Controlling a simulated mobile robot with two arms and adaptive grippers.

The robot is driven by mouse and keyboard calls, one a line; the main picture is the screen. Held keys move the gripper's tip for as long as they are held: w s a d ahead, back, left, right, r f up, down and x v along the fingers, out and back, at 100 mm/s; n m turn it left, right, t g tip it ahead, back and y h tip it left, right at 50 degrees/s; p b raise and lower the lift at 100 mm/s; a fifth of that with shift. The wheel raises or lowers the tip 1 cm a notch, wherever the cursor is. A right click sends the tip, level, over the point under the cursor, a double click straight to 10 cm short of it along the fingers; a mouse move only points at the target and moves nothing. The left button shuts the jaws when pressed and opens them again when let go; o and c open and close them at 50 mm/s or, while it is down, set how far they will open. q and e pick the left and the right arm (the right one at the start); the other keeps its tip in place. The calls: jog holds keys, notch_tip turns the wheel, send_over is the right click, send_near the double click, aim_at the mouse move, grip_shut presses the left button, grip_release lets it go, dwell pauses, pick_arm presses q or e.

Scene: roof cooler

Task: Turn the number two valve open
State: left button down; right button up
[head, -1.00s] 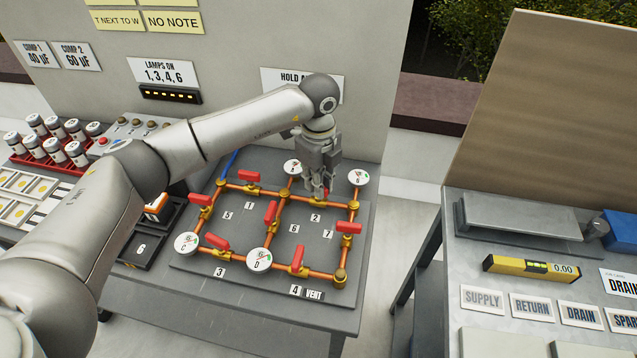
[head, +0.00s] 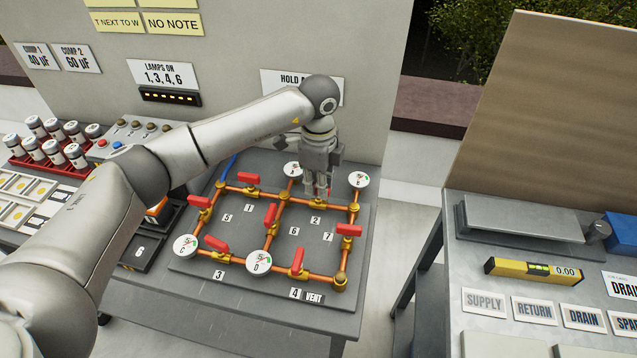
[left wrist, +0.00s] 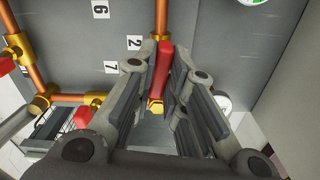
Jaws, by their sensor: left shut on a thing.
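The number two valve sits on the upper right copper pipe of the board, behind its label 2 (head: 316,219). My left gripper (head: 319,192) reaches down over this valve and hides its handle in the head view. In the left wrist view the red handle (left wrist: 160,68) lies between the fingers of my left gripper (left wrist: 166,75), which are shut on it. There the handle looks roughly in line with the copper pipe (left wrist: 161,18). The brass valve body is mostly hidden. My right gripper is not in view.
Other red valve handles stand close by, among them the one at label 7 (head: 348,230) and the middle one (head: 270,215). Round gauge A (head: 292,170) and another gauge (head: 358,179) flank my gripper. A second bench (head: 480,330) stands at the right across a gap.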

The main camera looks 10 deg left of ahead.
pick_arm(q)
jog(key=c, duration=1.5)
grip_release()
notch_tip(320, 180, up, 12)
jog(key=shift+f, duration=0.1)
